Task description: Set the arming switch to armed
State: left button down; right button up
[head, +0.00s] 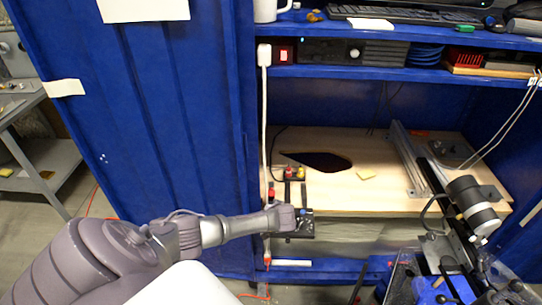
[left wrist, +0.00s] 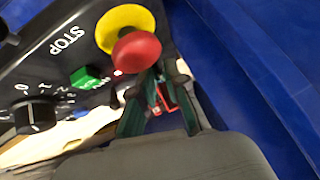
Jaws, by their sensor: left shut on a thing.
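In the left wrist view a black control panel (left wrist: 70,55) fills the upper left. It carries a red mushroom button (left wrist: 137,52) on a yellow collar marked STOP, a green button (left wrist: 86,77) and a black rotary knob (left wrist: 35,116) with its scale. I cannot tell whether this part is the arming switch. In the head view my left arm's end (head: 284,216) is at the dark box at the workbench's front left edge.
A wooden worktop (head: 370,196) lies inside a blue cabinet (head: 185,130), with a metal rail (head: 405,160) on it. A white power strip (head: 264,55) hangs at the left edge. A cylindrical thruster-like unit (head: 474,206) stands at the right. The worktop's middle is mostly clear.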

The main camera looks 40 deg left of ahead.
pick_arm(q)
jog(key=shift+s+a, duration=0.1)
dwell(0.4)
jog(key=c, duration=1.2)
grip_release()
jog(key=shift+s+d+r, duration=0.1)
jog(key=shift+d+r, duration=0.05)
jog(key=shift+d, duration=0.1)
jog(key=v, duration=1.1)
jog(key=shift+s, duration=0.2)
jog(key=shift+r, duration=0.1)
